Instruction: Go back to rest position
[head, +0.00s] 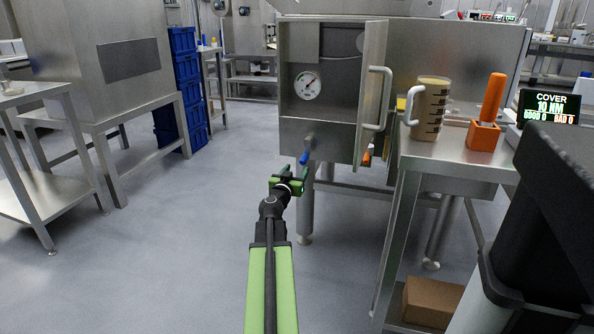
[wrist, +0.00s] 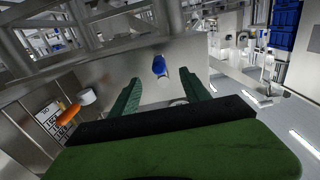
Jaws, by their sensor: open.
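My green arm (head: 270,285) reaches forward from the bottom of the head view. My gripper (head: 290,174) is open and empty, in front of the lower part of the steel machine. In the wrist view its two green fingers (wrist: 165,98) stand apart with nothing between them. A blue-handled valve (head: 305,155) on the machine is just beyond the fingertips in the head view. The blue handle (wrist: 160,67) also shows ahead of the fingers in the wrist view; they look apart from it.
The steel machine's (head: 335,140) door (head: 374,95) stands open beside a gauge (head: 307,86). On the right, a steel table (head: 460,158) bears a measuring jug (head: 431,108) and an orange-handled tool in an orange holder (head: 484,135). Blue crates (head: 188,85) stand back left. The floor left of my arm is clear.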

